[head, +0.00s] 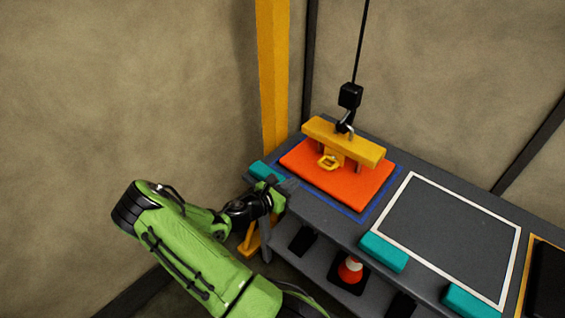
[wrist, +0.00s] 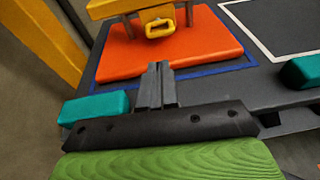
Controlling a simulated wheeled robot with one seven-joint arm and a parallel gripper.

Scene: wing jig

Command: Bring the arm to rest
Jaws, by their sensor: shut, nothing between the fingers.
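My green arm reaches in from the lower left in the head view. My gripper (head: 292,187) is at the left front edge of the grey bench (head: 323,212), close to the orange panel. In the wrist view my gripper (wrist: 156,70) shows its two grey fingers together, with nothing between them. They point toward the orange panel (head: 338,175), which lies inside a blue outline. A yellow lifting beam (head: 343,141) with a yellow ring handle (head: 328,162) sits over the panel. Whether the fingertips touch anything is hard to tell, but they appear apart from the ring.
A black hoist hook (head: 349,97) hangs on a cable above the beam. Teal blocks (head: 384,252) stand along the bench's front edge. A white-outlined area (head: 450,235) is empty. A red and white item (head: 350,270) is on the lower shelf. A yellow post (head: 273,75) stands behind.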

